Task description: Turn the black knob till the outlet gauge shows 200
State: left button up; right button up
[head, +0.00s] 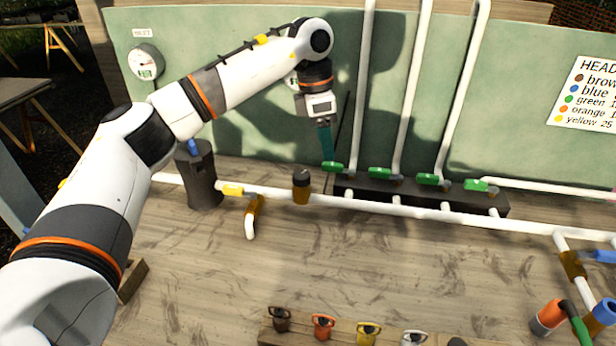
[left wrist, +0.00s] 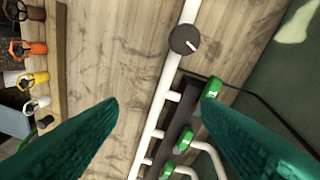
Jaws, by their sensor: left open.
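The black knob (head: 302,175) sits on a brass-coloured body on the white pipe. In the left wrist view the knob (left wrist: 184,40) is a dark disc with a pale pointer line, beyond the fingertips near the top. My left gripper (head: 326,155) points down, to the right of the knob and apart from it. In the left wrist view its green fingers (left wrist: 160,104) are spread with nothing held between them. A second gauge (head: 292,79), at the back panel, is mostly hidden behind my left arm, so its reading cannot be told. My right gripper is not in view.
The inlet gauge (head: 146,62) hangs at the upper left. A black manifold (head: 420,194) with several green-handled valves (head: 380,173) stands right of the knob. A yellow-handled valve (head: 232,190) and a dark cylinder (head: 197,175) are to its left. The board in front is mostly clear.

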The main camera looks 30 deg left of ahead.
pick_arm(q)
jog(key=r+y, duration=0.2)
send_over(301, 174)
jog(key=shift+n, duration=0.4)
notch_tip(301, 174, down, 12)
jog(key=shift+r+p, duration=0.15)
jog(key=shift+p, duration=0.5)
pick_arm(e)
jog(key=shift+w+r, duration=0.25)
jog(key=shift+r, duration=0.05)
pick_arm(q)
jog(key=shift+c, duration=0.6)
jog(key=c, duration=0.9)
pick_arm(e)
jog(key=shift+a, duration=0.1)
